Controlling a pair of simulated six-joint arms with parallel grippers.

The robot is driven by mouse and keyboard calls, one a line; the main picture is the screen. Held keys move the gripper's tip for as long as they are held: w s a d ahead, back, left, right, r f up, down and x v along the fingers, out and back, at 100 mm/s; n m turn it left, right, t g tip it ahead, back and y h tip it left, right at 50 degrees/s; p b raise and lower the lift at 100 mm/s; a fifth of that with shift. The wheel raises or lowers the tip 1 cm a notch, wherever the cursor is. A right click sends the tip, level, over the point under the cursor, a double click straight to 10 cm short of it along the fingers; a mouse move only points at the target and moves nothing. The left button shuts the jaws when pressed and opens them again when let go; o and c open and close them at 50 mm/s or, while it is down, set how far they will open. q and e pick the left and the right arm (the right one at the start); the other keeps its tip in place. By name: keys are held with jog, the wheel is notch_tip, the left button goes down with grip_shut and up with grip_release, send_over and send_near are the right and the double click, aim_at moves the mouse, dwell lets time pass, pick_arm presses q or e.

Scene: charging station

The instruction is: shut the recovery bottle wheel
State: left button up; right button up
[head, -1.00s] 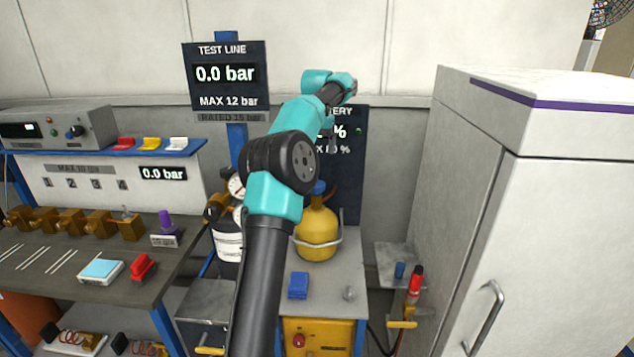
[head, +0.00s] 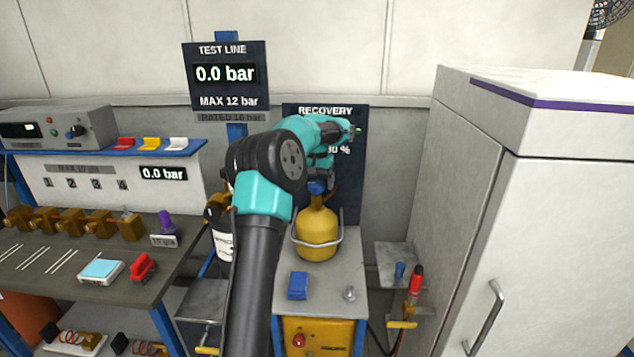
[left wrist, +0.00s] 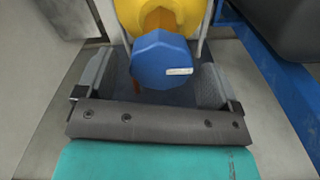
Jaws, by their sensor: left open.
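The recovery bottle (head: 318,232) is a yellow cylinder standing on the grey cart top. Its blue wheel (head: 317,187) sits on top of the neck; in the left wrist view the wheel (left wrist: 162,60) is a faceted blue knob with a small pale label. My left gripper (head: 322,170) is just above the wheel, and the arm hides part of the area behind. In the left wrist view the left gripper (left wrist: 155,82) is open, its two fingers apart on either side of the wheel's near part. I cannot tell whether they touch it. My right gripper is not in view.
A blue block (head: 298,285) and a small metal piece (head: 349,294) lie on the cart top (head: 330,300). A dark recovery sign (head: 350,200) stands close behind the bottle. A tall white cabinet (head: 545,220) stands right. A workbench (head: 60,270) with brass fittings is left.

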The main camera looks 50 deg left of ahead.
pick_arm(q)
jog(key=shift+c, duration=0.5)
jog(key=c, duration=0.8)
jog(key=shift+m, duration=0.4)
jog(key=m, duration=0.8)
jog(key=shift+d, duration=0.15)
jog(key=m, duration=0.4)
jog(key=shift+d+m, duration=0.1)
jog(key=shift+m, duration=0.2)
jog(key=m, duration=0.4)
jog(key=shift+s+m, duration=0.1)
jog(key=shift+m, duration=0.3)
